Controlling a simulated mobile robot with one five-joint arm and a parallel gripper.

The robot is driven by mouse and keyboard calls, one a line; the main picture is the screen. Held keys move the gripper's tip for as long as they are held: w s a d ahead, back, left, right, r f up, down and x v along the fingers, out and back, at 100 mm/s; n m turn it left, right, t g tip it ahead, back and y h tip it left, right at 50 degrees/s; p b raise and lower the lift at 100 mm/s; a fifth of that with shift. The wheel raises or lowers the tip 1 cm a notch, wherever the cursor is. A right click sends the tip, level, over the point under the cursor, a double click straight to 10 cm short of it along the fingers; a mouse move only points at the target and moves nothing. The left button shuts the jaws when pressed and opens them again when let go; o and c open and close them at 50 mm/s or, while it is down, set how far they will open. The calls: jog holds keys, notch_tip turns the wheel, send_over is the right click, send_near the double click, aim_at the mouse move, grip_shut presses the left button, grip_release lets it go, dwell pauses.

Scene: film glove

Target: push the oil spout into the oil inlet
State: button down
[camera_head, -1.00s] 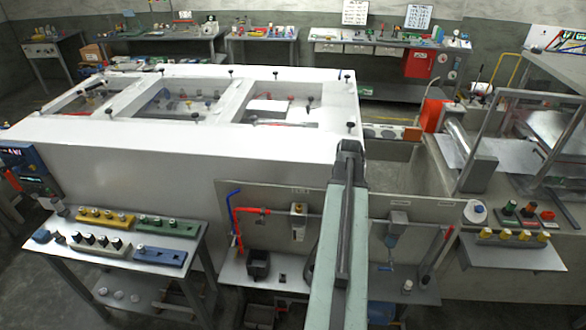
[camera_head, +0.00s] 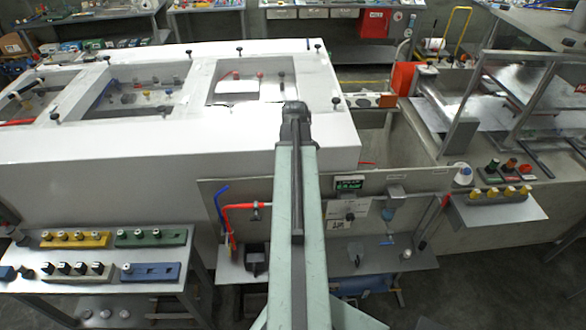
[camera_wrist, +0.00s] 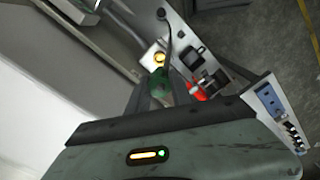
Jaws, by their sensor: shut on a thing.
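My gripper (camera_wrist: 160,92) shows in the wrist view, its dark fingers closed on a small dark green rounded thing (camera_wrist: 158,80). I cannot tell whether this is the oil spout. A yellow ring (camera_wrist: 160,58) shows just beyond it, and a red part (camera_wrist: 198,92) lies to its right. In the head view my arm reaches forward over the grey panel, its dark end over the white machine's near edge; the fingers are hidden there. On the panel are a blue bent pipe (camera_head: 221,201) and a red pipe (camera_head: 238,207). I cannot make out the oil inlet for certain.
The white machine (camera_head: 130,150) with framed openings fills the left and middle. A side table (camera_head: 110,255) with rows of knobs stands at front left. A small shelf (camera_head: 500,212) with yellow-topped knobs juts out at right. Bare floor shows at lower right.

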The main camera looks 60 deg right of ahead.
jog(key=shift+f+b, duration=2.95)
jog(key=shift+f+b, duration=1.4)
jog(key=shift+f, duration=0.05)
jog(key=c, duration=1.1)
grip_release()
jog(key=shift+o, duration=0.2)
jog(key=shift+r, duration=0.1)
notch_tip(320, 180, up, 8)
jog(key=p, duration=0.8)
jog(key=shift+s+d+f, duration=0.1)
jog(key=shift+f, duration=0.1)
